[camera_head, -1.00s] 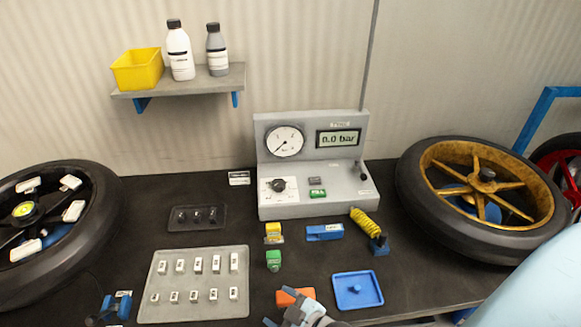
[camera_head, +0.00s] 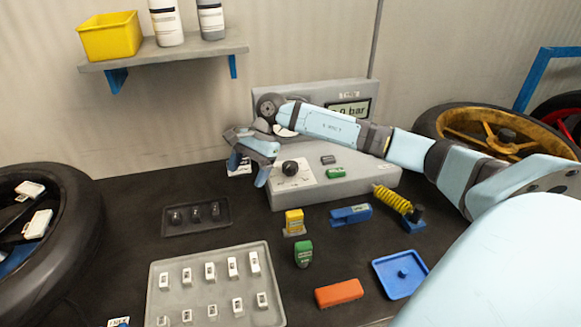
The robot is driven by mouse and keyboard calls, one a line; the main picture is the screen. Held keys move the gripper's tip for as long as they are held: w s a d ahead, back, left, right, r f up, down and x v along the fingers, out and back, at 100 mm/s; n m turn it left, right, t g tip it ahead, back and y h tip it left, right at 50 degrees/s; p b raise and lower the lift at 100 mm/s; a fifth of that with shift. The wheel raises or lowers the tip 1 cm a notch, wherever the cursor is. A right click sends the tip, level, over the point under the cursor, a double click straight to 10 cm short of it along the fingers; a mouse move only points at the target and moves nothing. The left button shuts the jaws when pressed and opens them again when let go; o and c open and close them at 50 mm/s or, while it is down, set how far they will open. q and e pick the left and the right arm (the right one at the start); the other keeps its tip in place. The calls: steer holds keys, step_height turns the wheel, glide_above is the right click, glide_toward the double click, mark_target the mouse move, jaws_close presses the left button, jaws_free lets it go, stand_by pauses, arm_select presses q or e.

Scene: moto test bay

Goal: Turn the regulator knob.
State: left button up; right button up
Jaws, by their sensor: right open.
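The regulator knob (camera_head: 290,168) is a black dial on a white plate at the lower left of the grey test unit (camera_head: 345,180). My right arm reaches across the front of the unit from the right. Its gripper (camera_head: 249,170) is open and empty, just left of the knob, with its fingers pointing down and apart from the knob. The arm covers the round gauge and part of the digital display (camera_head: 352,110), where "0 bar" can be read. My left gripper is not in view.
A black tray (camera_head: 196,232) and a grey tray (camera_head: 260,310) of white pieces lie left. Wheels stand at both sides; a shelf (camera_head: 200,54) hangs above.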

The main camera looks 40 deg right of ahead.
mark_target(290, 164)
steer(key=w+d+r+n+h+b, duration=0.1)
steer(key=d+r+h, duration=0.2)
steer(key=d, duration=0.5)
steer(key=d+r+n+h+b, duration=0.1)
steer(key=d+r+h, duration=0.15)
steer(key=d, duration=0.55)
steer(key=shift+h, duration=0.45)
steer(key=f, duration=1.3)
steer(key=shift+w+a+f, duration=0.2)
steer(key=shift+f, duration=0.05)
steer(key=c, duration=0.9)
